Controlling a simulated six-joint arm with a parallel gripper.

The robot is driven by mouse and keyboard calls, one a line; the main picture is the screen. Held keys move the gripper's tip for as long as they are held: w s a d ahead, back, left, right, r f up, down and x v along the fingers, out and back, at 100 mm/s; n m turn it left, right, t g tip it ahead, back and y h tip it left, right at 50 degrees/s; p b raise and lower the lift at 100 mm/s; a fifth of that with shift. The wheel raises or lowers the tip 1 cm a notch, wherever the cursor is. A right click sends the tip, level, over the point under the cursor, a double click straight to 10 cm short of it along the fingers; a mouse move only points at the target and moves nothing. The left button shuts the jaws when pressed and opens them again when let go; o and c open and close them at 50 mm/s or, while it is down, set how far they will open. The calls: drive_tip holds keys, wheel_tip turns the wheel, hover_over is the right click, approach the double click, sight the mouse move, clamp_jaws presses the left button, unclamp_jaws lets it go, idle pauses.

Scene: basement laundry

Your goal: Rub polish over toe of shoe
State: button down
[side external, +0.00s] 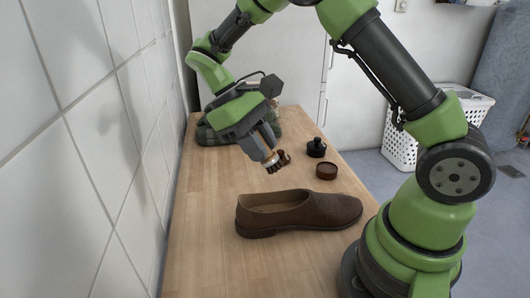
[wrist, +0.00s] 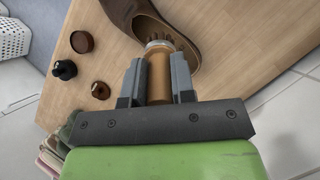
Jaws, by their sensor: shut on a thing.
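A brown leather slip-on shoe (side external: 325,210) lies on the wooden worktop (side external: 205,240), toe to the right in the side view. The wrist view shows part of the shoe (wrist: 120,12) at the top, cut by the frame edge. My gripper (side external: 262,146) is shut on the wooden handle of a dauber brush (wrist: 159,78) with a metal collar and dark brown bristles. The brush (side external: 270,158) hangs tilted, bristles down, above and behind the shoe in the side view. It appears apart from the shoe. An open round brown tin (side external: 326,171) stands behind the toe.
A black bottle (side external: 316,148) and a small brown round item (side external: 284,157) stand near the tin. Dark folded cloth (side external: 210,132) lies at the far end. A tiled wall (side external: 120,130) borders the worktop's left. A white basket (side external: 402,148) stands beyond the right edge.

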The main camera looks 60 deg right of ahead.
drive_tip(key=s+d+r, duration=0.1)
drive_tip(key=s+d, duration=1.1)
drive_tip(key=s, duration=0.2)
drive_tip(key=shift+a+f, duration=0.1)
drive_tip(key=shift+f, duration=2.15)
